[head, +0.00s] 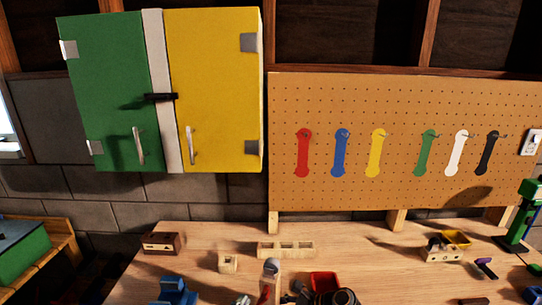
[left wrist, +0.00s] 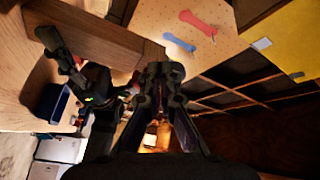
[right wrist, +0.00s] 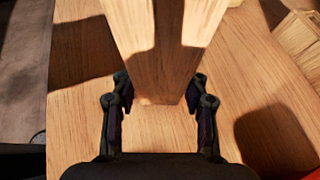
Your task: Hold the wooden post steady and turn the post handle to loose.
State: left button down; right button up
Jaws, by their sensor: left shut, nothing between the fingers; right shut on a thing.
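The wooden post (head: 277,281) stands upright at the bench's front, near the bottom edge of the head view. A small red part, which looks like the post handle (head: 264,294), shows low on its face; its exact angle is too small to tell. The left wrist view shows the post (left wrist: 95,35) lengthwise. My left gripper (left wrist: 160,72) is shut and empty, close to the post's top end; whether it touches the handle I cannot tell. My right gripper (right wrist: 160,108) is shut on the post (right wrist: 165,50), its fingers on opposite sides.
The workbench (head: 200,240) holds a blue device (head: 174,291), a wooden rack (head: 286,249), a small wooden block (head: 228,263) and a red bin (head: 324,281) close to the post. A pegboard (head: 400,185) and a green and yellow cabinet (head: 215,60) are behind.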

pick_arm(q)
jog(key=shift+s+d, duration=0.25)
jog(key=shift+d, duration=0.35)
dwell(0.6)
jog(key=shift+f, duration=0.2)
jog(key=shift+d+f, duration=0.1)
jog(key=shift+f, duration=0.3)
jog(key=shift+f, duration=0.1)
